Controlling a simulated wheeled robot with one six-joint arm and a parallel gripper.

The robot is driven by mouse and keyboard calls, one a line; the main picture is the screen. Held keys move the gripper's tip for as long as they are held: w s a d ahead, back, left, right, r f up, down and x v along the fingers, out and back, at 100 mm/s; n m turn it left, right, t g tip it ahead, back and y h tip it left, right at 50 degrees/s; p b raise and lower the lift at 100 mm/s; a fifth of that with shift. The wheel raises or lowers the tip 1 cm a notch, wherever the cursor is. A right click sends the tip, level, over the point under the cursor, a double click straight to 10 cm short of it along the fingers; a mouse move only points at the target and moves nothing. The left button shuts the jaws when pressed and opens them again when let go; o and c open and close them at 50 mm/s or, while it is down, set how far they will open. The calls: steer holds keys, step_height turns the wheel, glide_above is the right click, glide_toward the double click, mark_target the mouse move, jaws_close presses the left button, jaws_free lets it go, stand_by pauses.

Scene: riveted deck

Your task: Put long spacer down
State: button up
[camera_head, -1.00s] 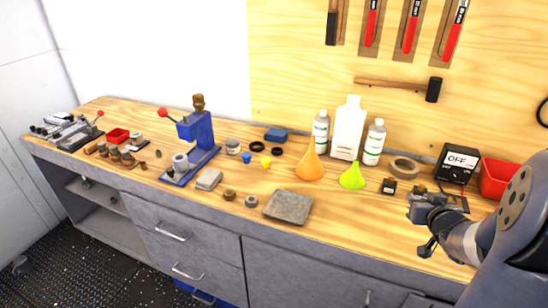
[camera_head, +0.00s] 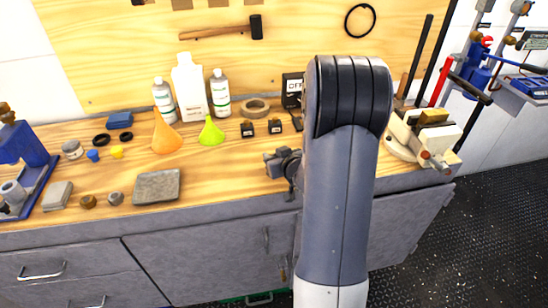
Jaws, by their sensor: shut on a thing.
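The spacer is too small and too hidden by the gripper to make out. I cannot tell whether it touches the bench top (camera_head: 225,178).
A grey tray (camera_head: 157,186) lies to the left. Two small dark boxes (camera_head: 247,130) (camera_head: 275,126), a tape roll (camera_head: 255,108), a green funnel (camera_head: 211,132) and bottles (camera_head: 190,90) stand behind. A vise (camera_head: 425,135) sits at the right end. Bare wood lies between tray and gripper.

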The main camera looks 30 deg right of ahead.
steer(key=shift+f, duration=0.15)
steer(key=o, duration=1.1)
steer(key=shift+r, duration=0.25)
steer(key=p+v, duration=0.1)
steer(key=v, duration=1.1)
steer(key=shift+s+f, duration=0.1)
steer(key=shift+f, duration=0.05)
